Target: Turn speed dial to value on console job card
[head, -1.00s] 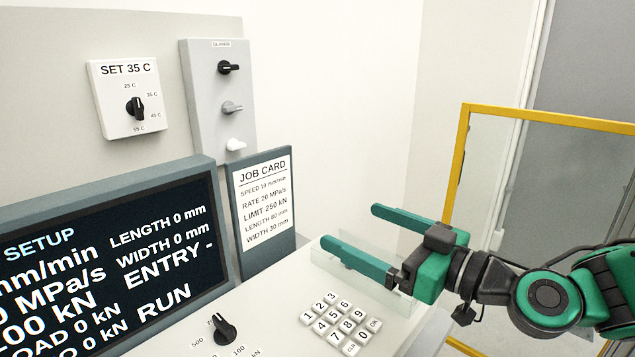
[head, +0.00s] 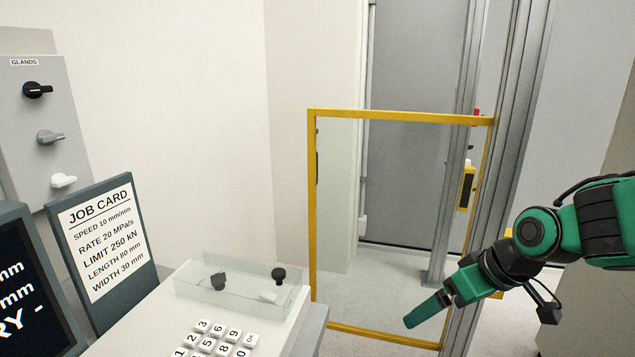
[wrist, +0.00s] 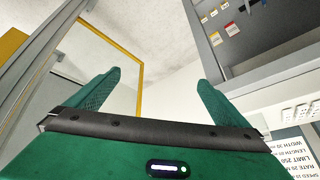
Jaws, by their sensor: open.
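The job card (head: 103,237) stands on the console at the left of the head view and reads "SPEED 10 mm/min", with rate 20 MPa/s, limit 250 kN, length 80 mm and width 30 mm below. The console screen (head: 30,290) shows only its right edge. The speed dial is not in view. My gripper (head: 408,322) is in front of the yellow-framed gate, to the right of the console and away from it. In the wrist view my gripper (wrist: 160,85) has its two green fingers wide apart with nothing between them.
The keypad (head: 215,338) lies on the console's sloped top. The glands panel (head: 40,130) with several switches is on the left wall. A yellow-framed gate (head: 312,210) and a grey column (head: 490,180) stand near my arm.

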